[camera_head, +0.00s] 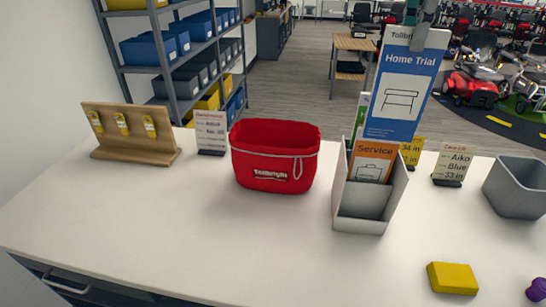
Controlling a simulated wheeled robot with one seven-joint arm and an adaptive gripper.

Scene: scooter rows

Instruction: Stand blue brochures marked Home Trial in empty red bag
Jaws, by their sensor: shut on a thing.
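My gripper (419,36) shows only in part at the top edge. It is shut on the top of a blue and white brochure (400,98) marked Home Trial, which hangs upright with a slight tilt. The brochure's lower end is over the back of the white brochure holder (361,224); I cannot tell whether it is still inside. An orange Service brochure (371,160) stands in the holder, with a green-edged one (361,108) behind. The red bag (274,165) stands upright and open left of the holder; nothing shows above its rim.
A wooden stand (130,135) with yellow tags and a sign (211,131) are at the left. The counter's left front is clear.

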